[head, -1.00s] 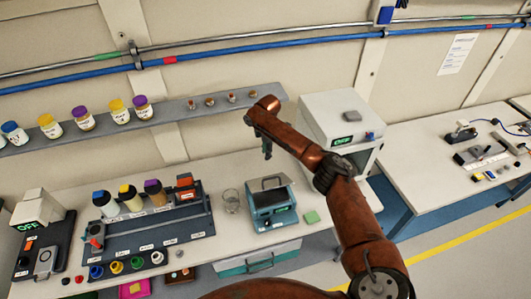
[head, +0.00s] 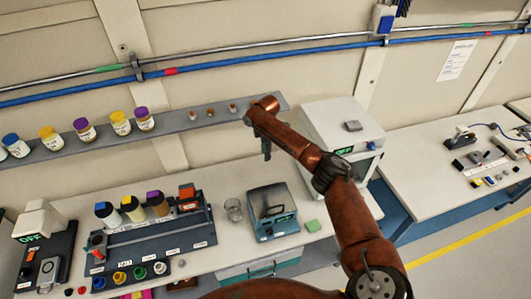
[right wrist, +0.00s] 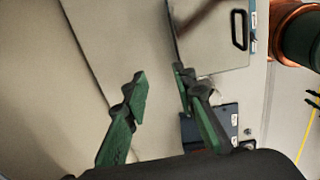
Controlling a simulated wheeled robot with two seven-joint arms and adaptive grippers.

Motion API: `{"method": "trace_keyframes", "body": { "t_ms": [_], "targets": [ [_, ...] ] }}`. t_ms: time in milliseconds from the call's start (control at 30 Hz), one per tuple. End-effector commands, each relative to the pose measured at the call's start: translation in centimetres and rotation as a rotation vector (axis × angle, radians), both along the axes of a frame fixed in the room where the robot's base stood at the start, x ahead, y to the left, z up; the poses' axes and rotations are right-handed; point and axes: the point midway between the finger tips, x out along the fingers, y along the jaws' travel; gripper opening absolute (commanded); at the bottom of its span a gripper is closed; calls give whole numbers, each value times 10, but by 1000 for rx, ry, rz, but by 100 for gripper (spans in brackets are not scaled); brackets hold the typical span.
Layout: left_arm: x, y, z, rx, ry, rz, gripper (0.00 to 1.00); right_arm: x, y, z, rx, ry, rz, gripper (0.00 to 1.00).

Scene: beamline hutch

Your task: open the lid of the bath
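The bath (head: 284,228) is a small teal box with a grey lid (head: 258,195) and a dark handle on top; it stands on the bench in the middle of the head view. The lid looks shut. In the right wrist view the grey lid (right wrist: 205,50) with its dark handle (right wrist: 239,30) is at the upper middle. My right gripper (head: 266,155) points down above and behind the bath, apart from it. In the right wrist view its fingers (right wrist: 162,82) are apart with nothing between them. My left gripper is not in view.
A glass beaker (head: 233,210) stands just left of the bath, and a green block (head: 313,226) lies to its right. A white box-shaped device (head: 335,118) stands behind right. A bottle rack (head: 140,244) is on the left. A shelf (head: 185,122) with jars runs along the wall.

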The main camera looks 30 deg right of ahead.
Motion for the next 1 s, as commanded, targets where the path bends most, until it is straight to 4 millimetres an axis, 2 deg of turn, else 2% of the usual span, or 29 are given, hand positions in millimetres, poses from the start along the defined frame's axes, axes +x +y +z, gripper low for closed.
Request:
{"method": "trace_keyframes", "body": {
  "t_ms": [133,467,567,900,1000],
  "targets": [
    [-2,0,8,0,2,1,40,0,0,2,0,1,0,25],
    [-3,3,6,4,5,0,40,0,0,5,1,-2,0,25],
    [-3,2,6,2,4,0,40,0,0,18,1,-2,0,25],
    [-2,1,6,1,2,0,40,-3,2,87,2,-2,1,25],
    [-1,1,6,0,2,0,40,-4,1,102,1,-1,1,25]
  ]
}}
